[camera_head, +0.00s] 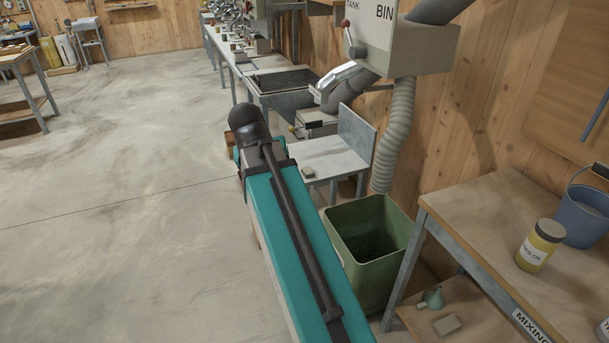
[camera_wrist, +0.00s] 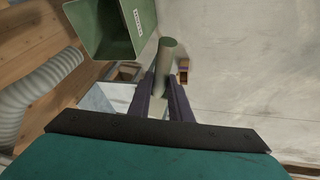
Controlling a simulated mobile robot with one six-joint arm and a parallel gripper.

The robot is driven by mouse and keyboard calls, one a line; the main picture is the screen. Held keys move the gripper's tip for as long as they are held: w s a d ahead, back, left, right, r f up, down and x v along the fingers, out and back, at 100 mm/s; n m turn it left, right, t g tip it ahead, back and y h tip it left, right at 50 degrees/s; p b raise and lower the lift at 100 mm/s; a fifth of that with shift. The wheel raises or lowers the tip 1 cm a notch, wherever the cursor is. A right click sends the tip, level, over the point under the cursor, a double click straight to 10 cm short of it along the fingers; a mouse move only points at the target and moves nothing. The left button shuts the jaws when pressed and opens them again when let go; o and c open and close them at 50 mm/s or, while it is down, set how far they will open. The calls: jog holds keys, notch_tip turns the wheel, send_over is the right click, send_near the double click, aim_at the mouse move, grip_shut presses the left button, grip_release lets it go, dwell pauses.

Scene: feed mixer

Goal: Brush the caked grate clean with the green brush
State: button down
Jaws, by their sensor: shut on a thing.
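In the wrist view my gripper (camera_wrist: 160,88) is shut on a grey-green cylinder, which looks like the handle of the green brush (camera_wrist: 167,52). No bristles can be made out, so I cannot tell which way its head points. In the head view my own arm hides the gripper and the brush. A dark slatted grate (camera_head: 284,80) lies on top of a grey metal stand beyond my arm, by the wall. It is too far to tell how caked it is. My gripper is clear of the grate.
A green bin (camera_head: 367,240) stands right of my arm; it also shows in the wrist view (camera_wrist: 112,28). A ribbed hose (camera_head: 397,140) hangs above it. A low grey table (camera_head: 328,157) stands before the grate. A wooden bench (camera_head: 500,215) is at right. The left floor is open.

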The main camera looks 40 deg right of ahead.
jog(key=w+a+n+y, duration=0.1)
jog(key=w+a+n, duration=0.1)
jog(key=a, duration=0.8)
jog(key=w+a+n+t, duration=0.1)
jog(key=w+a+n, duration=0.2)
jog(key=a, duration=0.8)
jog(key=shift+w+t+y, duration=0.25)
jog(key=shift+t+y, duration=0.05)
jog(key=shift+y, duration=0.1)
jog(key=shift+a, duration=0.15)
